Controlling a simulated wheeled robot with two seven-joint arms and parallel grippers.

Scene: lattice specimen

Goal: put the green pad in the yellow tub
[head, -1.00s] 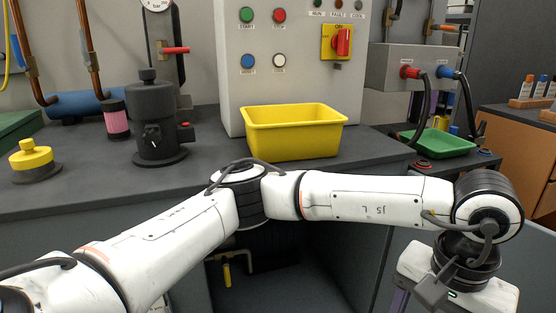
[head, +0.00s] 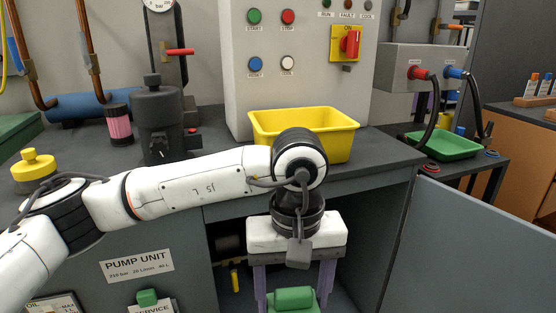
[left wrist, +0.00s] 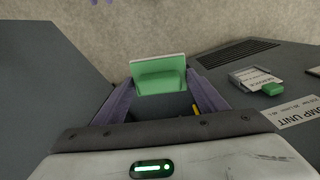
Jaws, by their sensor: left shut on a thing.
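The green pad (head: 292,299) is at the bottom of the head view, in front of the open cabinet and below the bench top. My left gripper (head: 293,290) points down, with its purple fingers on either side of the pad, and is shut on it. In the left wrist view the green pad (left wrist: 160,76) sits between the fingertips, with a paler flat plate and a raised block. The yellow tub (head: 340,143) stands upright on the bench, above and behind the gripper; my left arm covers part of its front. My right gripper is not in view.
The control box (head: 240,60) stands behind the tub. A dark pump (head: 157,115) and a yellow-capped part (head: 36,165) are on the left of the bench. A green tray (head: 443,145) sits at the right. A grey panel (head: 480,235) rises at the lower right.

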